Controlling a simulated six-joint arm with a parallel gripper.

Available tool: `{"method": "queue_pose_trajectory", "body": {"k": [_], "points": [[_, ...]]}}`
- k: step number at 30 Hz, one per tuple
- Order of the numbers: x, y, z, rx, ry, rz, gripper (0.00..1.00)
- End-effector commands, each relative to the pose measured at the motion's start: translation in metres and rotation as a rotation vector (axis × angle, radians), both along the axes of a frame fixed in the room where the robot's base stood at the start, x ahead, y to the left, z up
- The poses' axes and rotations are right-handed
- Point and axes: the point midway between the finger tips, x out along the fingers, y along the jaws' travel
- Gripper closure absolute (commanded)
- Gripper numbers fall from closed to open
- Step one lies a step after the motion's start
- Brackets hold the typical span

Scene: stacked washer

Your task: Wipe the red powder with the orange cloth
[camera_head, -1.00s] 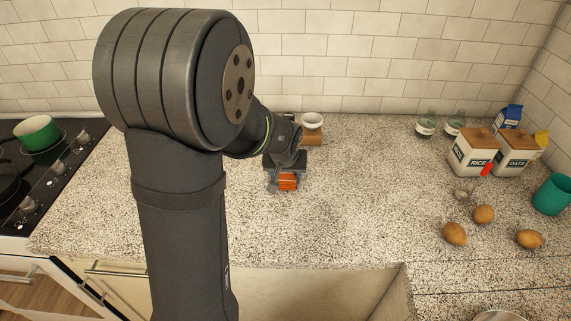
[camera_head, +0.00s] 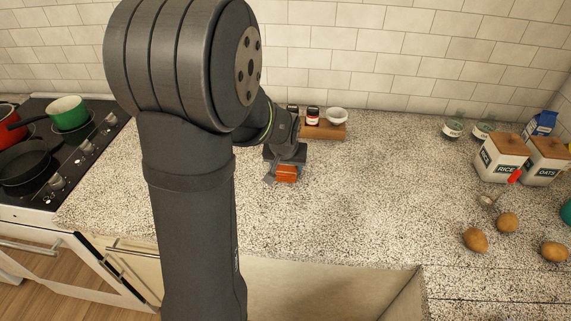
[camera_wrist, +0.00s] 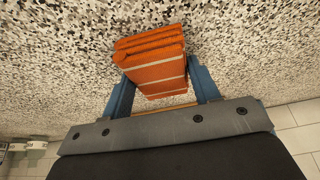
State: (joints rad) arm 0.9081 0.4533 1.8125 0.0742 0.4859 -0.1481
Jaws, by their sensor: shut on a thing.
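The orange cloth (camera_head: 287,174) is a folded, striped pad, and it also shows large in the wrist view (camera_wrist: 152,62). My gripper (camera_head: 285,165) is shut on it. In the wrist view two blue fingers (camera_wrist: 162,84) hold the cloth at its sides. The cloth is at or just above the speckled countertop (camera_head: 350,200); I cannot tell whether it touches. I see no red powder in either view; part of the counter is hidden behind my arm.
The stove with pans (camera_head: 28,165) is at left. A sink (camera_head: 330,285) is in front. Canisters (camera_head: 502,158) and potatoes (camera_head: 475,239) are at right. The middle counter is clear.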

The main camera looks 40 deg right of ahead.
Motion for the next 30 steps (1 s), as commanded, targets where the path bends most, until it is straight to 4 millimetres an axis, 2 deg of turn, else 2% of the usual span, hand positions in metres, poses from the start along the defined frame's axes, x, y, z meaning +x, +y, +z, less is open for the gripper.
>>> {"method": "queue_pose_trajectory", "body": {"k": [19, 21, 23, 30], "points": [[-0.042, -0.042, 0.0, 0.002, 0.0, -0.003, 0.66], [-0.041, -0.041, 0.008, -0.001, -0.001, 0.0, 0.66], [-0.04, -0.041, 0.025, -0.006, -0.002, 0.0, 0.66], [-0.041, -0.04, 0.043, -0.001, -0.001, 0.0, 0.66]]}}
